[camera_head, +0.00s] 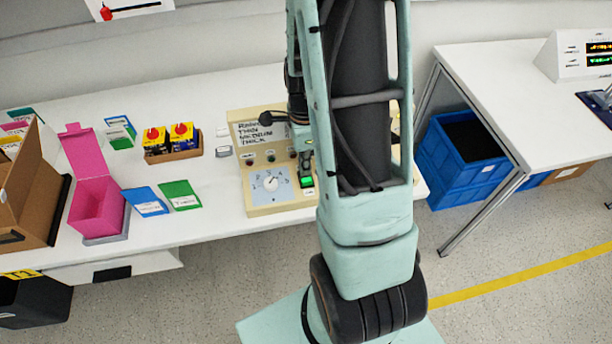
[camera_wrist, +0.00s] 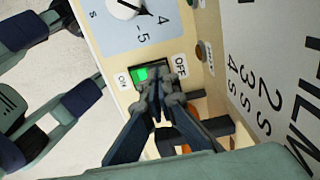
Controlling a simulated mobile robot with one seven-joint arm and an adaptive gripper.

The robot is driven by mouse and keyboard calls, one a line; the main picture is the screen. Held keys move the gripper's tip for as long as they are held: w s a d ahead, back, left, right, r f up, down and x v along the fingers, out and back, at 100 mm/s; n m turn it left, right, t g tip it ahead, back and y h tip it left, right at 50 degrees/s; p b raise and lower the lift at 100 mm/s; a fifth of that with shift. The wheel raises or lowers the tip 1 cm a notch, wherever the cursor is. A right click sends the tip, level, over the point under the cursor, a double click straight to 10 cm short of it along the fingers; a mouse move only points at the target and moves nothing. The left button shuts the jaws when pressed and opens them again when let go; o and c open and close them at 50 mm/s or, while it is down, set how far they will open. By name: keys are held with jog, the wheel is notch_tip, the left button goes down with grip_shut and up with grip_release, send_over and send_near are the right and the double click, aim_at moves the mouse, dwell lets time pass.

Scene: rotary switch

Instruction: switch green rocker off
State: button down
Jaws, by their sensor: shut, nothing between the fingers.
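The green rocker (camera_head: 307,182) is lit on the front of a beige control panel (camera_head: 256,198). In the wrist view the rocker (camera_wrist: 142,74) sits between an ON label on its left and an OFF label on its right. My gripper (camera_wrist: 160,84) is shut and empty. Its fingertips are over the OFF side and lower part of the rocker and hide some of it. I cannot tell whether they touch it. In the head view my gripper (camera_head: 304,165) is just above the rocker, partly covered by my arm.
A white rotary dial (camera_head: 271,183) is left of the rocker on the panel. Round buttons (camera_head: 270,156) sit above it. Pink and cardboard boxes, cards and a small tray (camera_head: 172,152) stand on the table to the left. A blue crate (camera_head: 465,150) is at the right.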

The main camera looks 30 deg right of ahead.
jog(key=shift+f, duration=0.2)
jog(key=shift+r, duration=0.2)
notch_tip(320, 180, up, 7)
jog(key=p, duration=0.5)
jog(key=shift+p, duration=0.4)
jog(key=shift+f, duration=0.15)
